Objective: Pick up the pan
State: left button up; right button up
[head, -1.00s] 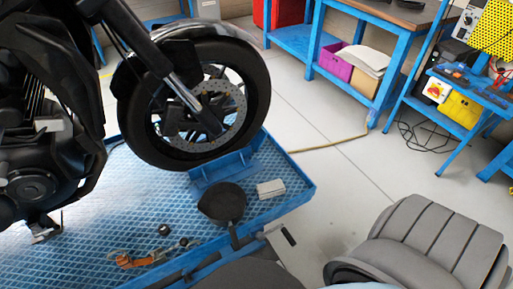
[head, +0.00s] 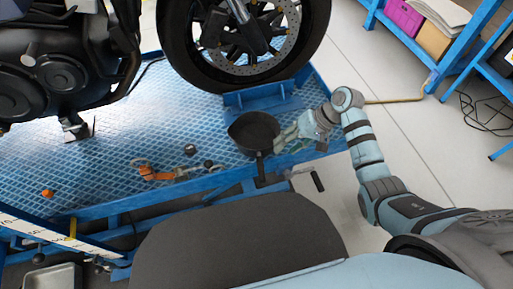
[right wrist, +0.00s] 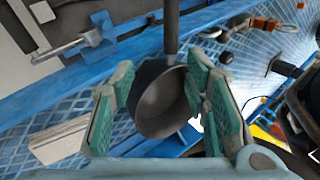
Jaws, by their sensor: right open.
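The dark round pan (head: 253,131) lies on the blue lift platform, with its handle pointing toward me over the platform's near edge. My right gripper (head: 286,136) is just right of the pan in the head view. In the right wrist view, the open right gripper (right wrist: 160,78) has one green-padded finger pair on each side of the pan (right wrist: 158,104). The pan's handle runs up out of that picture. The fingers do not appear closed on it, and I cannot tell the exact gap. My left gripper is out of view.
The blue platform (head: 120,150) carries a motorcycle, whose front wheel (head: 245,40) stands behind the pan. A pale block (right wrist: 60,138) lies beside the pan. An orange-ended tool (head: 158,173) and small dark parts lie left of it. Open floor (head: 400,130) is at right.

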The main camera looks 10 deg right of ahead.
aim_at(262, 163)
jog(key=b+x, duration=0.2)
jog(key=x, duration=0.2)
jog(key=a+b+x, duration=0.1)
jog(key=b+x, duration=0.1)
jog(key=x, duration=0.2)
jog(key=r+b+x, duration=0.1)
jog(key=b+x, duration=0.2)
jog(key=x, duration=0.2)
jog(key=shift+s+a, duration=0.2)
jog(key=shift+s, duration=0.05)
jog(key=shift+a+f, duration=0.15)
jog(key=shift+c, duration=0.3)
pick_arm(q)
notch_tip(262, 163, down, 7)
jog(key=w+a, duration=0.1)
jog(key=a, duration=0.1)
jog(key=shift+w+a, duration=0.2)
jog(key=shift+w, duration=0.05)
pick_arm(e)
grip_shut()
